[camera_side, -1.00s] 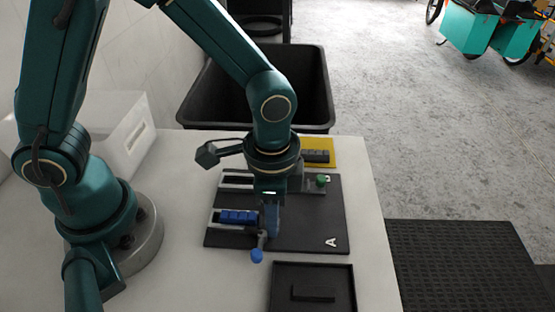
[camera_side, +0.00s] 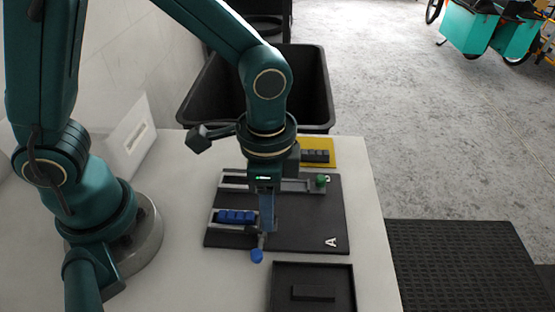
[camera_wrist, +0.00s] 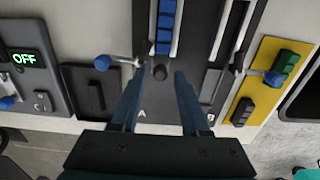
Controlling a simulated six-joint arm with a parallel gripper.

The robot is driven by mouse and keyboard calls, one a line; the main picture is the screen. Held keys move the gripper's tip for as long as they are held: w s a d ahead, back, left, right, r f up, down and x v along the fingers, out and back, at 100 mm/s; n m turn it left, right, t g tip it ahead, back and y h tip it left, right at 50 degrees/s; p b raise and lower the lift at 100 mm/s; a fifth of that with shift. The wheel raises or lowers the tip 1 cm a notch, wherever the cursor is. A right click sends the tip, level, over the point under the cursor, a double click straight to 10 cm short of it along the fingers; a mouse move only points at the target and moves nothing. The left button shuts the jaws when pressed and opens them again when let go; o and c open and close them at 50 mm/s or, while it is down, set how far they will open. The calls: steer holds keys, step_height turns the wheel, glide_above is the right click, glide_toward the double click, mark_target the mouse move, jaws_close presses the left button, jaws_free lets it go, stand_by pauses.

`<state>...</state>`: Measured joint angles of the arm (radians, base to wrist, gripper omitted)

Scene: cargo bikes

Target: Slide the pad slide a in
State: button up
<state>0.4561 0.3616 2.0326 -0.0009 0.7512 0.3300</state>
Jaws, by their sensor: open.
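The black board (camera_side: 315,222) lies flat on the white table, with a white letter A (camera_side: 330,242) at its front right. A blue ribbed pad (camera_side: 236,216) sits in a pale-railed slot at the board's left; it also shows in the wrist view (camera_wrist: 166,25). A lever with a blue knob (camera_side: 257,256) stands at the slot's right end; the wrist view shows this knob (camera_wrist: 103,62) left of my fingers. My gripper (camera_side: 267,226) is above the board, just right of the pad. In the wrist view its fingers (camera_wrist: 160,75) are apart with nothing held between them.
A yellow plate (camera_side: 330,144) carries a ribbed block. A black tray (camera_side: 312,270) is in front. A large black bin (camera_side: 195,105) stands behind the table. An OFF panel (camera_wrist: 30,65) shows in the wrist view.

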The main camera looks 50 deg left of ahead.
steer(key=shift+r, duration=0.95)
steer(key=w+d+r, duration=0.3)
steer(key=w+d, duration=0.1)
steer(key=shift+w+d, duration=0.15)
steer(key=a+r+n+t, duration=0.3)
steer(key=a+r, duration=0.5)
steer(key=r, duration=0.1)
steer(key=s+a+f+n+t, duration=0.2)
steer(key=s+a+n, duration=0.4)
steer(key=s, duration=0.3)
steer(key=shift+a+t, duration=0.3)
steer(key=shift+a, duration=0.15)
